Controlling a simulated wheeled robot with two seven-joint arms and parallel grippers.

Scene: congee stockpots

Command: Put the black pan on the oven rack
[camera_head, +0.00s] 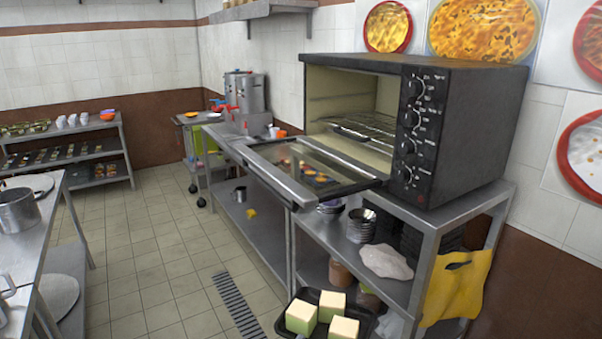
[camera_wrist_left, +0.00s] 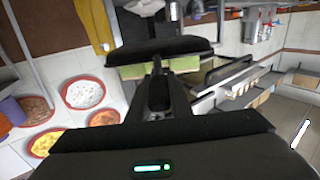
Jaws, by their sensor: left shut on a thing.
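The black pan (camera_head: 312,297) is at the bottom edge of the head view, with three pale yellow-green blocks (camera_head: 301,317) in it. In the left wrist view the pan (camera_wrist_left: 165,48) is seen close up, with green block sides beside it. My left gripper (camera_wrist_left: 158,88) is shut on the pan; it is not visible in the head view. The black oven (camera_head: 470,120) stands on a steel table with its glass door (camera_head: 310,172) folded down open. The wire oven rack (camera_head: 375,130) inside looks empty. My right gripper is in neither view.
Stacked bowls (camera_head: 361,225), a white cloth-like item (camera_head: 386,261) and a yellow bag (camera_head: 458,288) are at the steel table (camera_head: 480,203) under the oven. A steel counter with a pot (camera_head: 17,209) stands at left. The tiled floor between is clear.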

